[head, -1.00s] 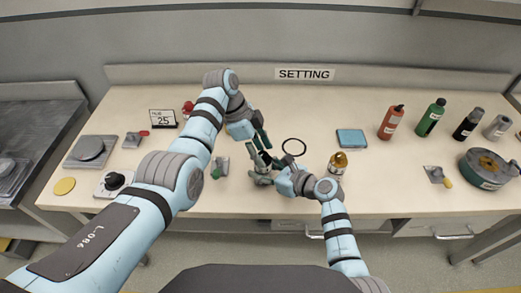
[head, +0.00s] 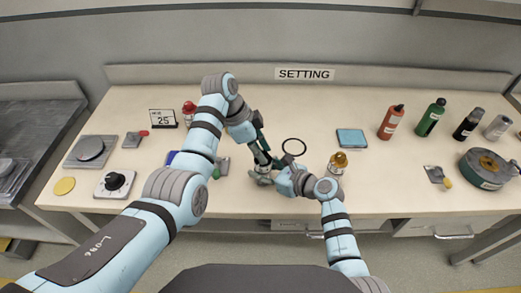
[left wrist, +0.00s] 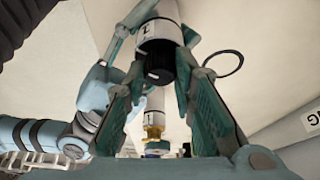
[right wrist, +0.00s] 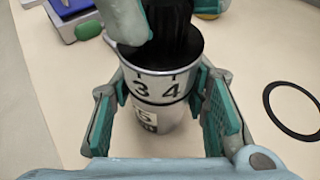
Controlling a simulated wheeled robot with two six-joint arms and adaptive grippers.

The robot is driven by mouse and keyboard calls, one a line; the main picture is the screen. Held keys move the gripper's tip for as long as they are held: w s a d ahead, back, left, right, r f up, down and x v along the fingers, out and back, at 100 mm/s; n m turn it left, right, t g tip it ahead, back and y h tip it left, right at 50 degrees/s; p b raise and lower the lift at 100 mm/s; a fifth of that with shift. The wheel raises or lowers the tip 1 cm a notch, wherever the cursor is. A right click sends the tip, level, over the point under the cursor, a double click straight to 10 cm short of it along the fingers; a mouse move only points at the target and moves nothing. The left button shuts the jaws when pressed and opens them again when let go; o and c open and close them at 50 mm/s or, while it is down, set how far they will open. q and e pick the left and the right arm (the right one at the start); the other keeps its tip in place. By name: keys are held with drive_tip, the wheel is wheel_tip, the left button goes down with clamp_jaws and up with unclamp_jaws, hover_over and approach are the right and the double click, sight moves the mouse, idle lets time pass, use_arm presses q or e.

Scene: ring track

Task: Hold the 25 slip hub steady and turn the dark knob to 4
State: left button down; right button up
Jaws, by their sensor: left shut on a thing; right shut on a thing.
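The slip hub is a pale cylinder (right wrist: 150,105) with a dark knob (right wrist: 172,25) on top. The digits 3 and 4 and tick marks show on its collar in the right wrist view, and a lower label is partly readable. My right gripper (right wrist: 160,115) is shut on the hub body, one pad on each side. My left gripper (left wrist: 158,65) is shut on the dark knob from above; the knob (left wrist: 159,72) also shows in the left wrist view. In the head view, my left gripper (head: 263,158) hides most of the hub. The pointer mark cannot be made out.
A card reading 25 (head: 163,119) stands at the back left, and a SETTING sign (head: 305,74) is on the back ledge. A black ring (head: 294,147) lies just behind the hub. An amber-topped object (head: 338,162) stands close to my right forearm. Several bottles stand farther right.

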use_arm(q)
drive_tip(key=n+t, duration=0.1)
drive_tip(key=n, duration=0.1)
drive_tip(key=n+t, duration=0.1)
drive_tip(key=n, duration=0.2)
drive_tip(key=shift+s+y, duration=0.15)
drive_tip(key=shift+y, duration=0.15)
drive_tip(key=shift+n, duration=0.3)
drive_tip(key=c, duration=1.3)
unclamp_jaws()
wheel_tip(320, 180, up, 10)
drive_tip(key=shift+r, duration=0.1)
